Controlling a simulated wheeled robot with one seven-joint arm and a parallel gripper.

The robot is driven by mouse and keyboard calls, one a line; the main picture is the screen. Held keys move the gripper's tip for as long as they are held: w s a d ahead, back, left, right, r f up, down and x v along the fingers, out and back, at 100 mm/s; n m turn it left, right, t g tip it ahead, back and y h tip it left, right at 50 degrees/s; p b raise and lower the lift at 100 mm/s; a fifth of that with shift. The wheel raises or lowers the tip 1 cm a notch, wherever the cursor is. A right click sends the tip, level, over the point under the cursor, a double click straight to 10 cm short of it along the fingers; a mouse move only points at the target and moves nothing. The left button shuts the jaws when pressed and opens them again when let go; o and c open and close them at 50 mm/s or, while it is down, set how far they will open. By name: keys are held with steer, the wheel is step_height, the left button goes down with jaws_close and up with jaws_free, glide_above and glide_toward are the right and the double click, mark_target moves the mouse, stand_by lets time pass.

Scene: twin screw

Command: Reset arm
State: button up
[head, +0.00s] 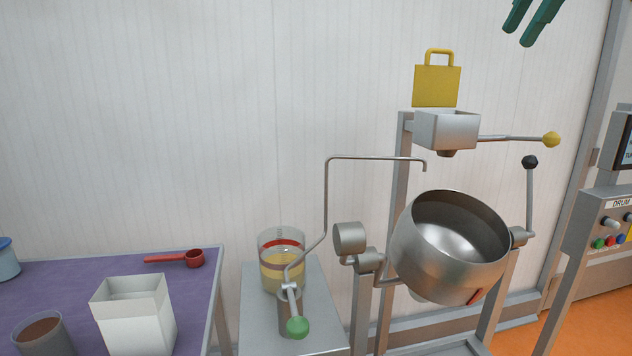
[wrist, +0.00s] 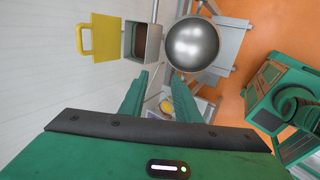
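My gripper (head: 520,31) shows at the top right of the head view as two green fingers, high above the steel bowl. In the wrist view my gripper (wrist: 160,76) has its two green fingers apart, with nothing between them. The tilted steel bowl (head: 450,262) hangs in its stand, and it also shows beyond the fingers in the wrist view (wrist: 192,45). Most of my arm is out of view.
A steel hopper (head: 447,131) with a yellow-knobbed lever and a yellow handled plate (head: 436,86) stands above the bowl. A bent pipe (head: 327,190) rises beside a clear jug (head: 282,262). A purple table (head: 75,285) holds a white container (head: 135,320) and red scoop (head: 178,258).

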steer(key=w+a+f+m+g+h, duration=0.15)
steer(key=a+f+m, duration=0.25)
steer(key=f, duration=0.7)
steer(key=w+a+f+m+g, duration=0.1)
steer(key=a+f+m+g, duration=0.3)
steer(key=f, duration=0.7)
steer(key=s+d+f+m, duration=0.4)
steer(key=s+f+m, duration=0.2)
steer(key=s+f, duration=0.4)
steer(key=s+d+f+m, duration=0.5)
steer(key=s+f+m, duration=0.1)
steer(key=s+f, duration=0.4)
steer(key=s+d+f+m, duration=0.5)
steer(key=s+f+m, duration=0.1)
steer(key=s+f, duration=0.4)
steer(key=shift+s+f+m+g, duration=0.2)
steer(key=shift+s+m+g, duration=0.2)
steer(key=shift+g, duration=0.05)
steer(key=shift+d+y, duration=0.1)
steer(key=shift+y, duration=0.15)
